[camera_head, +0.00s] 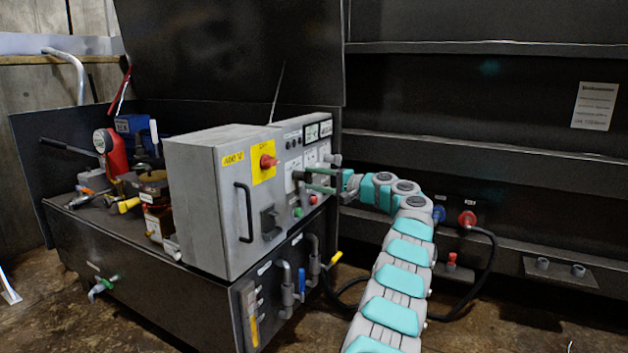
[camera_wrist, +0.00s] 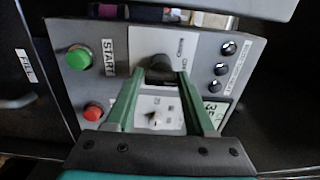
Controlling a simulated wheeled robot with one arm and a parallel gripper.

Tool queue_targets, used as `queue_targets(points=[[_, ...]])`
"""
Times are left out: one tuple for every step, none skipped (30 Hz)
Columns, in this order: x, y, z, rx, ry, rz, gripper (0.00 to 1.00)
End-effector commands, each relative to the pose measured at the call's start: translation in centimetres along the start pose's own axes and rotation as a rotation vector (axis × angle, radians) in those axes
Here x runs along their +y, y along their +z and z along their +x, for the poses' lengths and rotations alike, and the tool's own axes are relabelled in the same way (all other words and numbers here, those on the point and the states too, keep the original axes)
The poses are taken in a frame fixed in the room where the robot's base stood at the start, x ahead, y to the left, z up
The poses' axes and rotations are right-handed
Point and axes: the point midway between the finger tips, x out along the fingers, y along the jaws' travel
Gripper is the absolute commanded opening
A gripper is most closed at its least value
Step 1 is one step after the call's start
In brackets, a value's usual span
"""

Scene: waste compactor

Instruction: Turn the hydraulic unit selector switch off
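The grey control box (camera_head: 205,200) of the hydraulic unit stands left of my arm. My gripper (camera_head: 303,181) is at its right-hand panel. In the wrist view, my gripper (camera_wrist: 160,76) has its two green fingers apart, with a black selector knob (camera_wrist: 159,68) between and just beyond the tips. Small lettering beside the knob is too blurred to read fully. I cannot tell whether the fingers touch the knob. A small white switch (camera_wrist: 154,117) shows nearer, between the fingers.
A green START button (camera_wrist: 78,57) and a red button (camera_wrist: 93,112) are left of the fingers; several black knobs (camera_wrist: 228,48) are right. Dark compactor wall (camera_head: 480,110) stands behind my arm.

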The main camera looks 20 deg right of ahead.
Motion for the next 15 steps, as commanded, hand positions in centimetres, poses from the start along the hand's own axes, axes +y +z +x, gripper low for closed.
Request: queue_targets(points=[[0.11,-0.01,0.02,0.000,0.001,0.001,0.59],[0.09,0.00,0.03,0.000,0.001,0.001,0.62],[0.07,0.00,0.03,0.000,0.000,0.001,0.67],[0.04,0.00,0.02,0.000,0.000,0.001,0.70],[0.02,0.00,0.02,0.000,0.000,0.000,0.73],[0.01,-0.01,0.02,0.000,0.000,0.000,0.78],[-0.01,-0.01,0.02,0.000,-0.001,0.000,0.80],[-0.02,-0.01,0.02,0.001,-0.001,0.000,0.80],[-0.04,-0.01,0.02,0.001,-0.001,0.000,0.80],[-0.05,-0.01,0.01,0.001,-0.001,0.000,0.80],[-0.05,-0.01,0.01,0.001,-0.001,0.000,0.80],[-0.07,-0.01,0.01,0.001,-0.002,0.000,0.80],[-0.07,-0.01,0.01,0.001,-0.002,0.000,0.80],[-0.08,-0.01,-0.02,0.001,-0.002,0.000,0.80],[-0.09,-0.02,-0.08,0.001,-0.002,0.000,0.80]])
